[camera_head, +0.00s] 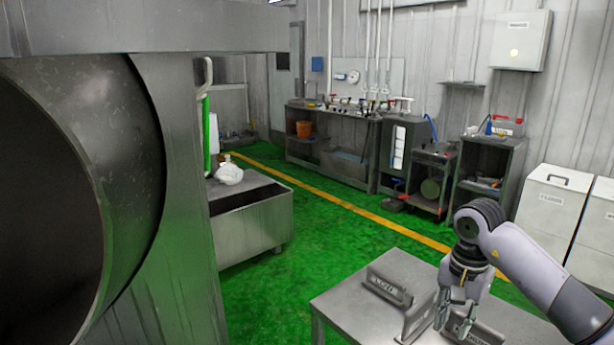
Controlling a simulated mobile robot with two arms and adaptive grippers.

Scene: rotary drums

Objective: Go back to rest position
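My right arm comes in from the right edge, and my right gripper (452,326) points down over the grey metal table (345,305) at the lower right. Its two fingers look spread apart, with nothing visible held between them. A grey metal holder with a label (388,287) stands on the table to the left of the gripper. A second grey holder part (416,317) is close beside the fingers, and a third labelled part (482,332) lies partly behind them. I cannot tell whether the fingers touch these parts. My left gripper is not in view.
A large rotary drum (130,150) fills the left side. A metal bin (265,222) with a white bag (229,173) stands beyond it. A workbench (345,158) and white cabinets (548,210) line the back and right. Green floor (320,235) between them is clear.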

